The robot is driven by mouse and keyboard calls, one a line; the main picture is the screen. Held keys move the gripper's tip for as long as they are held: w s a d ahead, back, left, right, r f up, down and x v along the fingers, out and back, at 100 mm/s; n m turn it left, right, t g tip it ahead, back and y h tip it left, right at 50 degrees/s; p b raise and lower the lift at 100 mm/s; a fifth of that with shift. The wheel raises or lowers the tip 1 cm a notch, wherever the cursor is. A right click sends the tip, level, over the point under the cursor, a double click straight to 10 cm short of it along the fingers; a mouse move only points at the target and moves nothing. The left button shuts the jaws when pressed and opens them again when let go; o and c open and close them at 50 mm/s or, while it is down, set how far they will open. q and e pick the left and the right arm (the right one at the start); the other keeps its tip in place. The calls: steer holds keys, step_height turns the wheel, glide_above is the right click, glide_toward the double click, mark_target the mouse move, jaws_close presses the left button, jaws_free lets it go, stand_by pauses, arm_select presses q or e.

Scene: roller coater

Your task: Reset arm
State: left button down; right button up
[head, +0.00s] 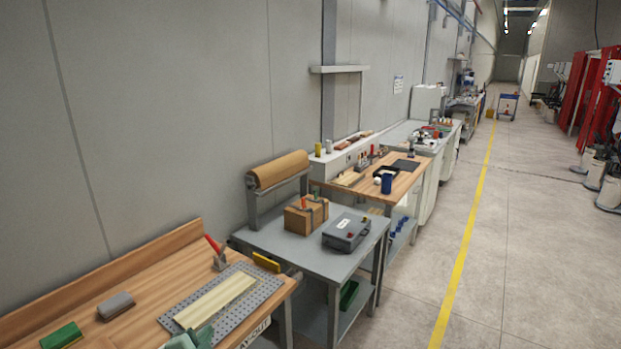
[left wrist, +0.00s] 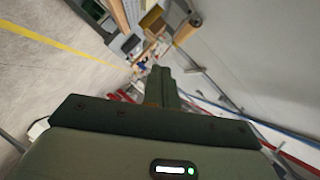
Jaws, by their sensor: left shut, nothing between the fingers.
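My left gripper (head: 192,338) shows as a pale green shape at the bottom edge of the head view. It is over the front of the wooden bench (head: 150,262), by the near end of a perforated grey plate (head: 236,293) with a pale strip (head: 216,301) on it. In the left wrist view the dark green gripper (left wrist: 161,88) has its fingers together, with nothing held between them. The wrist view is tilted and shows floor, wall and distant benches beyond the fingers. My right gripper is in neither view.
On the wooden bench lie a grey block (head: 116,305), a green block (head: 61,335) and a red-handled clamp (head: 218,256). A grey table (head: 290,246) beyond holds a brown paper roll (head: 278,170), a cardboard box (head: 306,215) and a grey case (head: 346,232).

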arm_select(q)
steer(key=s+a+f+n+g+b, duration=0.1)
steer(key=s+f+n+g+b, duration=0.1)
steer(key=s+f, duration=0.65)
steer(key=s+a+f+n+g+y+b, duration=0.1)
steer(key=s+a+f+n+g+b, duration=0.15)
steer(key=f, duration=1.05)
steer(key=s+f+n+g+b, duration=0.2)
steer(key=s+f, duration=0.5)
steer(key=f, duration=0.3)
steer(key=s+d+f+n+g+b, duration=0.1)
steer(key=s+f+g+b, duration=0.1)
steer(key=s+f, duration=0.6)
steer(key=s+d+f+n+g+b, duration=0.1)
steer(key=s+f+g+b, duration=0.2)
steer(key=s, duration=1.4)
steer(key=s+d+f+n+g+b, duration=0.1)
steer(key=s+f+b, duration=0.5)
steer(key=s+f, duration=0.7)
steer(key=shift+f+g, duration=0.3)
steer(key=shift+g, duration=0.35)
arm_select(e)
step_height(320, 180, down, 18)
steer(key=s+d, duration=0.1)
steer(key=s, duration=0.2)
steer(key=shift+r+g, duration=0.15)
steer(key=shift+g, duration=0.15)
